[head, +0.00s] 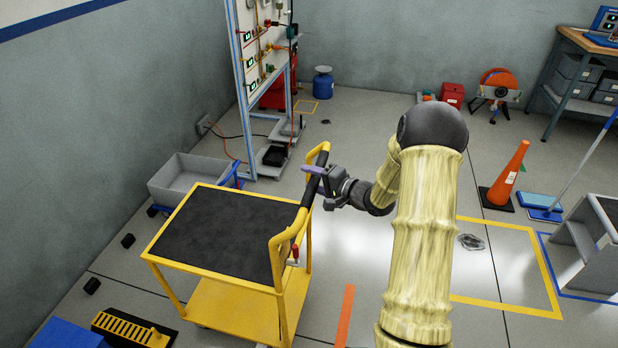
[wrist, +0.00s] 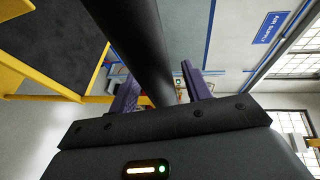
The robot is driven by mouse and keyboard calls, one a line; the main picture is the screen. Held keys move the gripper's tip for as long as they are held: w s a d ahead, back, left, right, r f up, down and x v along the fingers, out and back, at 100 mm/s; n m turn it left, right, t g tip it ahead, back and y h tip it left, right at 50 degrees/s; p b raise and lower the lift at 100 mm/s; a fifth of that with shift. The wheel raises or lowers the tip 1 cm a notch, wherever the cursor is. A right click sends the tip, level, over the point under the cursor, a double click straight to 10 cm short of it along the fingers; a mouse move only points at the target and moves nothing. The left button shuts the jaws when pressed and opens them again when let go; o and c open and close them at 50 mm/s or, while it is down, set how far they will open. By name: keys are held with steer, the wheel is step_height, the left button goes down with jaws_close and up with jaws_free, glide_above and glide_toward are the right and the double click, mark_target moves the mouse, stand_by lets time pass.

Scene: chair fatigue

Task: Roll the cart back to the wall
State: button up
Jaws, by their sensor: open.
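The yellow cart (head: 223,240) stands at the left in the head view, with a black mat on its top deck and a yellow lower shelf. Its yellow handle frame rises on its right side, with a black grip bar (head: 309,200) across it. My gripper (head: 318,178) is at the far part of that bar. In the wrist view the bar (wrist: 138,45) runs between the two purple fingers (wrist: 160,88), which are open around it. Whether either finger touches the bar cannot be told. The grey wall (head: 95,130) is at the left, beyond a strip of floor.
A grey bin (head: 190,178) stands between cart and wall. Small black blocks (head: 92,286) and a black-and-yellow ramp-like piece (head: 130,328) lie on the floor near the cart's left. A panel rack (head: 262,60) stands behind. Floor right of the cart is partly clear.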

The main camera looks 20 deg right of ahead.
steer(key=shift+w+a+f, duration=0.1)
steer(key=shift+w+a, duration=0.3)
steer(key=shift+w, duration=0.05)
jaws_close()
steer(key=shift+w, duration=0.1)
